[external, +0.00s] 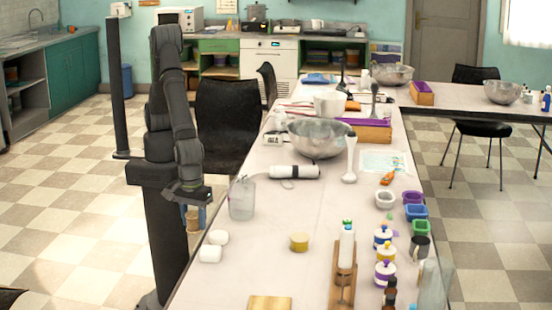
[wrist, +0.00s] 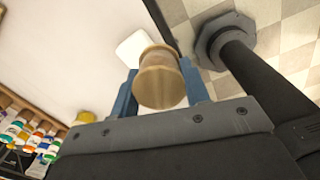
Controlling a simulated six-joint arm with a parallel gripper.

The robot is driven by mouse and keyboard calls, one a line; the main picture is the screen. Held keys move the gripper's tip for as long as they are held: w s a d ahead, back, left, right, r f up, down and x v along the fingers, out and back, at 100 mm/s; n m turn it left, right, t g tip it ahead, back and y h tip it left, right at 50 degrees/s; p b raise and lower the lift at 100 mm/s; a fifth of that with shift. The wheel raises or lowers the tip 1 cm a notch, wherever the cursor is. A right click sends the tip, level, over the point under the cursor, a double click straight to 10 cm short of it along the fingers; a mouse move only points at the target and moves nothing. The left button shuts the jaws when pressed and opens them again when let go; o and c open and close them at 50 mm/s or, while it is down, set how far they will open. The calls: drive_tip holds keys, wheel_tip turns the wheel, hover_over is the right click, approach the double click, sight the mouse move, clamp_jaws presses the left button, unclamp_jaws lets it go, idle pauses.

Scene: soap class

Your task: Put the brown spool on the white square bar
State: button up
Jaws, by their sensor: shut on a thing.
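My gripper (external: 194,218) hangs off the left edge of the long table, pointing down. It is shut on the brown spool (external: 192,214). In the wrist view the spool (wrist: 160,80) sits between the two blue fingers (wrist: 160,92), with its round end towards the camera. Two small white blocks lie near the table's left edge, to the right of my gripper: a nearer one (external: 209,255) and a farther one (external: 218,237). Which is the square bar is hard to tell in the external view. A white block (wrist: 133,46) shows beyond the spool in the wrist view, partly hidden by it.
A clear container (external: 241,198) stands behind the white blocks. A yellow round piece (external: 299,242) and a yellow block (external: 270,303) lie nearby. A bottle on a wooden stand (external: 344,278), jars and cups fill the right side. The table around the white blocks is mostly bare.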

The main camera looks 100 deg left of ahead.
hover_over(211, 250)
wheel_tip(211, 250, down, 3)
drive_tip(key=shift+r, duration=0.15)
drive_tip(key=shift+f, duration=1.95)
drive_tip(key=shift+f, duration=0.15)
drive_tip(key=o, duration=1)
drive_tip(key=shift+c, duration=0.2)
wheel_tip(211, 250, up, 12)
